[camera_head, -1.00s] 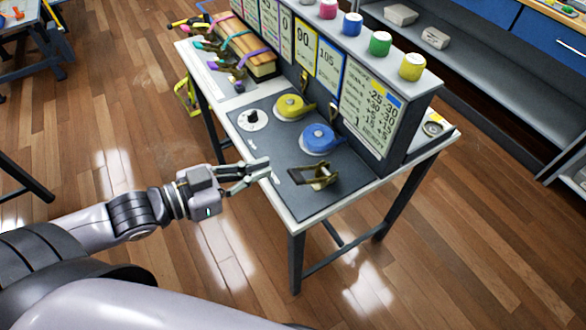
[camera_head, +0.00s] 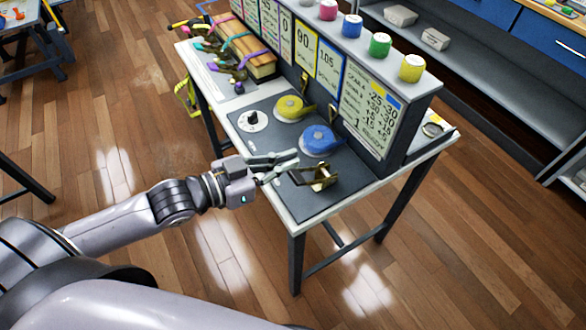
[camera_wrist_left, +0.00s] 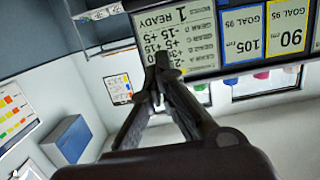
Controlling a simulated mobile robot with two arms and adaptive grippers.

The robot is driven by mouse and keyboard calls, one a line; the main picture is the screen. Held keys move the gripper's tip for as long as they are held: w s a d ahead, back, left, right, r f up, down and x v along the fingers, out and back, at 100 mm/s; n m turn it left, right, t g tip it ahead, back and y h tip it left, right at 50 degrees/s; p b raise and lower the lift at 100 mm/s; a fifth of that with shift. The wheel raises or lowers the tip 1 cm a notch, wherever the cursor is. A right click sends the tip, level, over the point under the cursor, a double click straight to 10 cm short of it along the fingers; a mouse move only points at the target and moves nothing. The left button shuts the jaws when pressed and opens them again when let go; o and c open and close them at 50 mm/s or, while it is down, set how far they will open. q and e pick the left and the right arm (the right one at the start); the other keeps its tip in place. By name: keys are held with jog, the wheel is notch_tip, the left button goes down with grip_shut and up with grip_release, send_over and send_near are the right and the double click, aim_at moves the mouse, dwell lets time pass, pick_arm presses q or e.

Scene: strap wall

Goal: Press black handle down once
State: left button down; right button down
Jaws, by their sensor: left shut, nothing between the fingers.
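The black handle (camera_head: 296,177) is on the left end of a small brass-coloured ratchet buckle (camera_head: 319,180) on the dark mat of the table. My left gripper (camera_head: 297,157) is shut and empty. Its fingertips appear just behind and above the handle in the head view; I cannot tell whether they touch it. The left wrist view shows the closed fingers (camera_wrist_left: 161,62) in front of the score board (camera_wrist_left: 190,40); the handle does not show there. My right gripper is in neither view.
The upright board (camera_head: 362,115) stands along the table's far side. The mat in front of the buckle is clear.

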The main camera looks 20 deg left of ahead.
aim_at(293, 180)
pick_arm(q)
jog(key=x, duration=0.3)
jog(key=shift+w+d+r+p, duration=0.1)
jog(key=shift+w+p, duration=0.05)
jog(key=shift+p, duration=0.15)
jog(key=shift+w+d+f, duration=0.2)
jog(key=shift+f, duration=0.05)
jog(key=s+f, duration=0.1)
jog(key=a+f, duration=0.1)
jog(key=f, duration=0.1)
jog(key=shift+s+a+p, duration=0.15)
jog(key=shift+s+p, duration=0.2)
jog(key=shift+f, duration=0.2)
